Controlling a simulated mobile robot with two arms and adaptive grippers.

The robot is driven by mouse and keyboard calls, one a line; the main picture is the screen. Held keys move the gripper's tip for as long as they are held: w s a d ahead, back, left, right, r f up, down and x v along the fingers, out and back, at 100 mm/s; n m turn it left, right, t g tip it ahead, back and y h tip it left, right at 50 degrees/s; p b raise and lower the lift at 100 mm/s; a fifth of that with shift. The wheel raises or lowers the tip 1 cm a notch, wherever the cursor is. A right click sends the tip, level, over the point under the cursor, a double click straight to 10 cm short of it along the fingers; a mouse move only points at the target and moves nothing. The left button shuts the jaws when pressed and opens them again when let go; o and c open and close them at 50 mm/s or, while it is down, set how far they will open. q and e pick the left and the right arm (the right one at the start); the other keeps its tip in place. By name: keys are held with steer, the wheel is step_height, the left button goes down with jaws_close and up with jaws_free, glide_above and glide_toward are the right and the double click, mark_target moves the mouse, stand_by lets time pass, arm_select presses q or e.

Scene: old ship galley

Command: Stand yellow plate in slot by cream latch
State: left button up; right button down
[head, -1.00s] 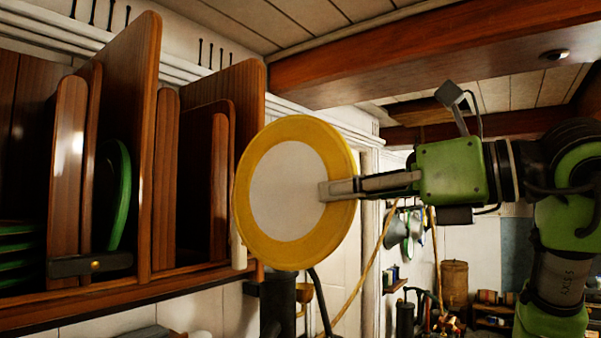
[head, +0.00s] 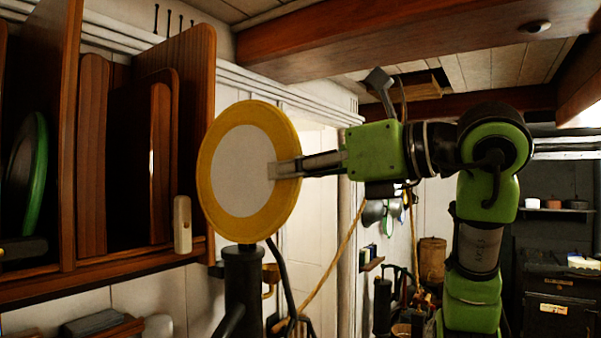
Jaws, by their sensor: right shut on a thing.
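The yellow plate (head: 287,205) has a wide yellow rim and a pale centre. My right gripper (head: 285,169) is shut on its right edge and holds it upright in the air, to the right of the wooden rack. The cream latch (head: 182,224) is upright at the front right of the rack, by a slot (head: 128,160) between wooden dividers that looks empty. A dark latch (head: 22,249) is at the lower left, in front of another slot with a green-rimmed plate (head: 38,175) standing in it. My left gripper is not in view.
The rack's tall right end panel (head: 200,120) stands between the held plate and the slot. A dark post (head: 243,290) rises below the plate. A thick wooden beam (head: 400,45) crosses overhead. A rope (head: 330,275) hangs behind.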

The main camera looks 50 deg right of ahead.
mark_target(208, 174)
steer(key=shift+w+a, duration=0.2)
steer(key=shift+w, duration=0.45)
steer(key=shift+w+a, duration=0.1)
steer(key=shift+w, duration=1.9)
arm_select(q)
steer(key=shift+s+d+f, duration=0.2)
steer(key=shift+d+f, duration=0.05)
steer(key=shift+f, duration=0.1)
arm_select(e)
steer(key=shift+w+a, duration=0.2)
steer(key=shift+w, duration=0.9)
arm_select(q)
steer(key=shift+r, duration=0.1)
arm_select(e)
steer(key=shift+s+r, duration=0.1)
steer(key=shift+s, duration=0.05)
arm_select(q)
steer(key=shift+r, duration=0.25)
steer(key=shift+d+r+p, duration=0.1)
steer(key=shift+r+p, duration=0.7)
steer(key=shift+p, duration=0.1)
arm_select(e)
steer(key=shift+w+a+f, duration=0.15)
steer(key=shift+w+a, duration=0.05)
steer(key=shift+w, duration=1.75)
steer(key=shift+w+a+f, duration=0.1)
steer(key=shift+w+a, duration=0.05)
steer(key=shift+w, duration=1.75)
